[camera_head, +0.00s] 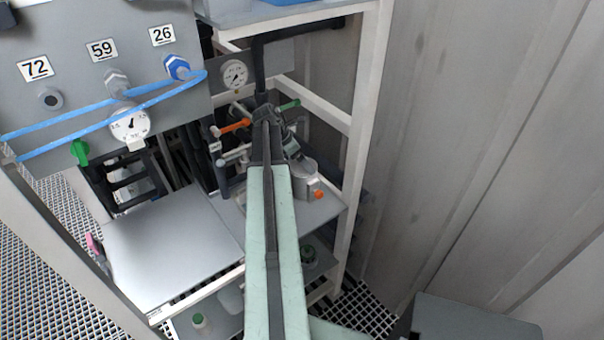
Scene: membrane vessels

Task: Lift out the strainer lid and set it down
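A grey metal cylindrical body (306,184) with an orange knob low on its right side stands on the shelf, just right of my arm. It looks like the strainer housing. I cannot make out its lid as a separate part. My arm runs up the middle of the view and bends down at its far end. My gripper (293,150) is at or just above the top left of the body, small and partly hidden. I cannot tell whether it touches the lid or whether its fingers are open or shut.
A grey panel (60,60) with labels 72, 59 and 26 is at upper left. Valves with orange (236,126) and green (289,104) handles sit close around my wrist. A bare grey shelf plate (170,245) lies left. A white frame post (363,130) stands right.

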